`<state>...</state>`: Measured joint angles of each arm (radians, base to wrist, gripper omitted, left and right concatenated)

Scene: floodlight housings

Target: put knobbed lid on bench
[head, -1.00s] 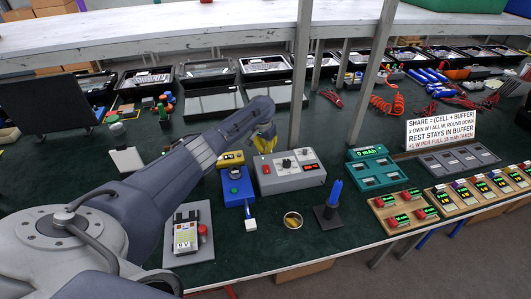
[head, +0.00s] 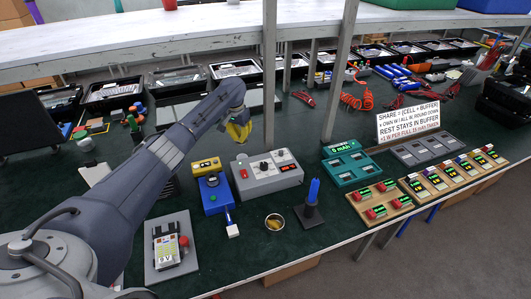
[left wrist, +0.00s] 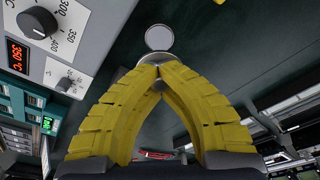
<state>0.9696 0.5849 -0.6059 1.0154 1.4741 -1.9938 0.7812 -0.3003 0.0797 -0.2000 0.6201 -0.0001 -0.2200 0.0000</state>
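My left gripper (head: 240,135) has yellow fingers and hangs above the bench, just behind the grey control box. In the left wrist view its fingertips (left wrist: 158,68) come together. A pale grey piece shows around the tips, and I take it to be the knobbed lid (left wrist: 150,58); the fingers hide most of it. A round grey disc with a light rim (left wrist: 159,37) appears just beyond the tips; I cannot tell whether it is part of the lid. No lid can be made out in the head view. The dark green bench top (head: 325,225) lies below. My right gripper is not in view.
The grey control box (head: 267,172), blue unit (head: 214,196), small round tin (head: 274,222), blue upright piece on a dark base (head: 312,205) and teal charger (head: 350,165) stand near the gripper. Metal posts (head: 270,75) rise behind. Bare bench lies around the tin.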

